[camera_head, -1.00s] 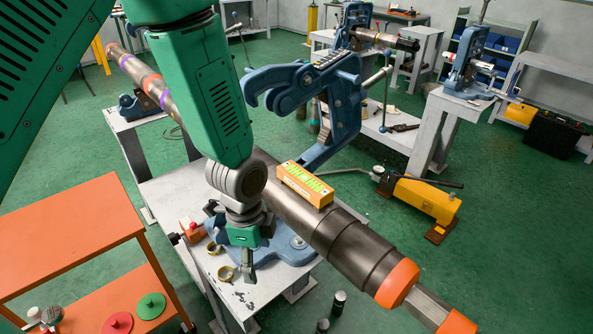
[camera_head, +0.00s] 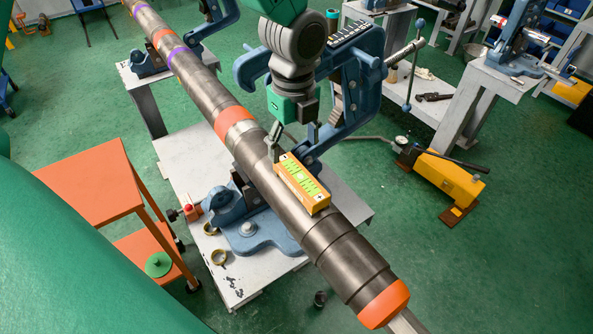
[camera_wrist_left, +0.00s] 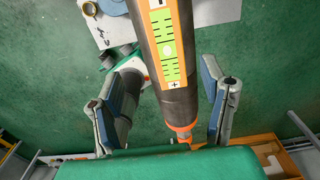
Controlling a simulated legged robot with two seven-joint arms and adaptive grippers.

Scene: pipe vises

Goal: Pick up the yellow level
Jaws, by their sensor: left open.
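The yellow level (camera_head: 303,184), an orange-yellow block with a green top face, lies along the top of a thick dark pipe (camera_head: 267,180). My left gripper (camera_head: 293,137) hangs over the pipe just behind the level in the head view, fingers apart and empty. In the left wrist view the level (camera_wrist_left: 165,48) lies on the pipe, in line with the gap between the two open fingers (camera_wrist_left: 167,105). I see no finger touching the level. My right gripper is not in view.
The pipe rests in a blue vise (camera_head: 262,226) on a pale workbench (camera_head: 190,160). The vise's blue upper arm (camera_head: 365,85) stands close beside my gripper. An orange table (camera_head: 95,180) stands at the left, a yellow pump (camera_head: 445,178) at the right on the green floor.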

